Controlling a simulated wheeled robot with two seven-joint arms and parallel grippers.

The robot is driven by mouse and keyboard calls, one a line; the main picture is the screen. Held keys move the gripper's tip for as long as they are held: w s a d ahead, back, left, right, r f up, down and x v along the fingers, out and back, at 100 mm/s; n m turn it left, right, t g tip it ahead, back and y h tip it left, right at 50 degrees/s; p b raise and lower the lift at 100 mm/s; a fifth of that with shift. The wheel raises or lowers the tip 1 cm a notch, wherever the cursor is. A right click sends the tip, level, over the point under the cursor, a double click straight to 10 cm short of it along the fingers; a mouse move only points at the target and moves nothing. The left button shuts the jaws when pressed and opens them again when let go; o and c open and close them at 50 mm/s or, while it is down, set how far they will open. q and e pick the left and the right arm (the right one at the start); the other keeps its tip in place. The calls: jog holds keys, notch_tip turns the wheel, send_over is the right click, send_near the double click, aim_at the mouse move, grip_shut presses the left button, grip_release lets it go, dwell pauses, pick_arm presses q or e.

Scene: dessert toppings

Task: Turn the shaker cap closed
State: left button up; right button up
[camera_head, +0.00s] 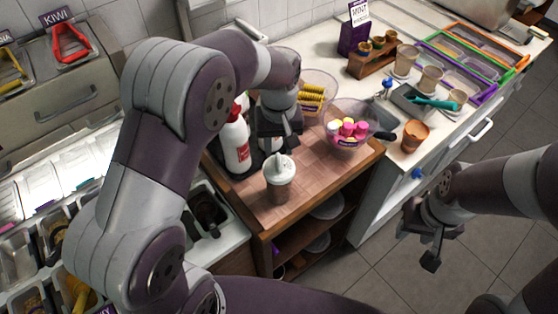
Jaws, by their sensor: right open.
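The shaker (279,189) stands upright on the tiled top of the wooden cart, near its front edge. It has a grey-brown body and a white domed cap (281,166) with a small knob on top. My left gripper (278,146) hangs just behind and above the cap in the picture. It seems apart from the cap, and its fingers are too dark and small to tell whether they are open. My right gripper (432,248) is low at the right, over the floor, open and empty, far from the shaker.
A white bottle with a red top (236,141) stands left of the shaker. A clear bowl of pink and yellow pieces (348,128) and another bowl with yellow pieces (314,92) stand behind right. A brown cup (414,136) is on the white counter. The cart's front right top is clear.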

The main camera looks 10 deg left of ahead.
aim_at(279, 162)
pick_arm(q)
jog(key=shift+f+p, duration=0.5)
jog(key=shift+f, duration=2.05)
pick_arm(e)
jog(key=shift+r, duration=0.9)
pick_arm(q)
grip_shut()
jog(key=shift+m, duration=0.8)
pick_arm(e)
jog(key=shift+r, duration=0.1)
pick_arm(q)
grip_release()
jog(key=shift+r, duration=0.1)
